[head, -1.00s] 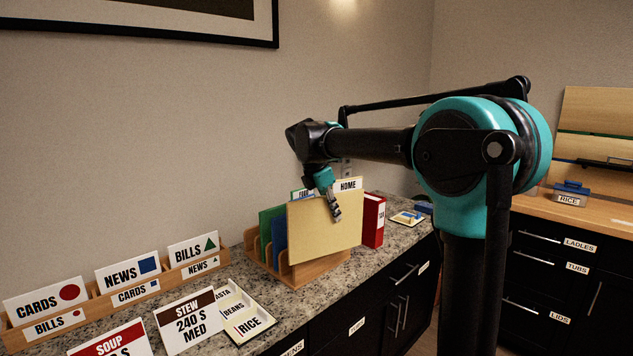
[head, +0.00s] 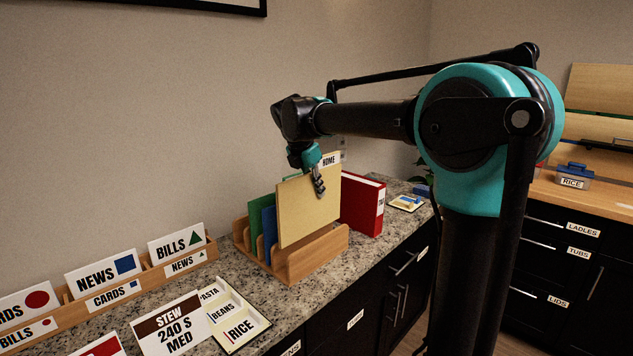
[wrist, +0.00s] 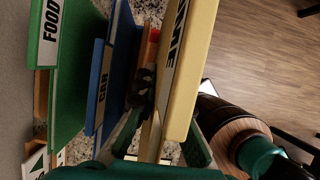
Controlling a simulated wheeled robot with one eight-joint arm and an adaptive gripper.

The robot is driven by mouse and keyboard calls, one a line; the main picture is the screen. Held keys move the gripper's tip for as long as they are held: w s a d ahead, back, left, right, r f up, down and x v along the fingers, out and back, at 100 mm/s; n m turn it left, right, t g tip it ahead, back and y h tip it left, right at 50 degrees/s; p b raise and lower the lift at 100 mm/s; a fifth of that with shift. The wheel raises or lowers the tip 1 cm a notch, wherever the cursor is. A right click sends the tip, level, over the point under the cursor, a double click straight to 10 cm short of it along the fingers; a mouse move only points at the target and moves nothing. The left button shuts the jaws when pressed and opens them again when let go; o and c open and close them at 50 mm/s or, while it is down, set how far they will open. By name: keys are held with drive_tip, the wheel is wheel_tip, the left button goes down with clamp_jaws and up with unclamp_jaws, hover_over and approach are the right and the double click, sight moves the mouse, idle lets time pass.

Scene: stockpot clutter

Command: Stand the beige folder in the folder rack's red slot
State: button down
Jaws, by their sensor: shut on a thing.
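The beige folder (head: 309,209) with a HOME label is held upright by my gripper (head: 319,184), which is shut on its upper edge. The folder is at the wooden folder rack (head: 312,256), beside the blue folder (head: 270,232) and green folder (head: 256,217) that stand in it. In the wrist view the beige folder (wrist: 192,75) is between my fingers, right of the blue folder (wrist: 112,75). A small red patch (wrist: 153,35) shows next to the beige folder; it may mark the red slot. I cannot tell whether the folder's bottom is inside a slot.
A red binder (head: 361,204) stands just right of the rack. A small tray (head: 405,203) lies behind it. The counter's edge is close on the right.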

drive_tip(key=shift+f, duration=4.2)
drive_tip(key=c, duration=1.5)
unclamp_jaws()
drive_tip(key=shift+c, duration=0.2)
wheel_tip(320, 180, up, 7)
drive_tip(key=shift+s, duration=0.1)
